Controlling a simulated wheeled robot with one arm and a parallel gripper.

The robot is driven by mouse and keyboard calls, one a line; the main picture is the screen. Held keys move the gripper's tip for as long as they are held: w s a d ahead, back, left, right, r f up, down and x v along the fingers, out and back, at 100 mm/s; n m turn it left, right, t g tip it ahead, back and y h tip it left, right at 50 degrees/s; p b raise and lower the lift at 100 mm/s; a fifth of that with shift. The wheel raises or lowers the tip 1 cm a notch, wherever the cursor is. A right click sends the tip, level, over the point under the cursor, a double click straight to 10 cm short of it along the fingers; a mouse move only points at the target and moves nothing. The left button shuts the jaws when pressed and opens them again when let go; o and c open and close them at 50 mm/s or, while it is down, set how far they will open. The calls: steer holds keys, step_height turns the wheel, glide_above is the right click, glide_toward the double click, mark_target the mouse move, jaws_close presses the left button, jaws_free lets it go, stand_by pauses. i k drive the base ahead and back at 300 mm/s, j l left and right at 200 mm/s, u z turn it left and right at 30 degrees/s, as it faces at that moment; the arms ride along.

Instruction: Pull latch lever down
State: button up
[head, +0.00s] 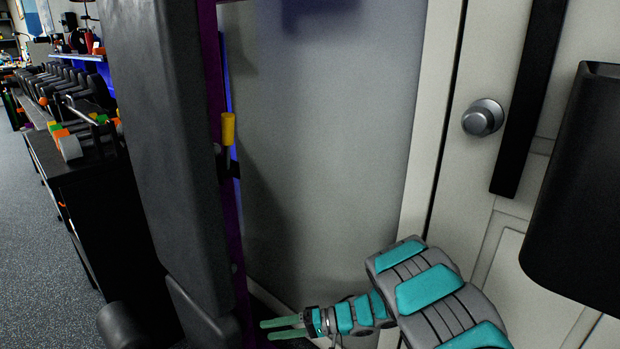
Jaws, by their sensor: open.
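A lever with a yellow grip (228,129) stands upright on the narrow purple upright (239,230) in the head view. Its dark mount sits just below the grip, against the purple upright. My gripper (283,329) is low in the picture, below the lever and a little to its right. Its two pale green fingers point left and are apart, with nothing between them. The gripper does not touch the lever.
A tall dark padded panel (155,120) stands directly left of the lever. A grey wall (330,130) is behind it. A white door with a round knob (482,118) is at right. Dark padding (585,190) fills the right edge. Dumbbell racks (75,95) stand far left.

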mark_target(227, 118)
steer(key=k, duration=0.9)
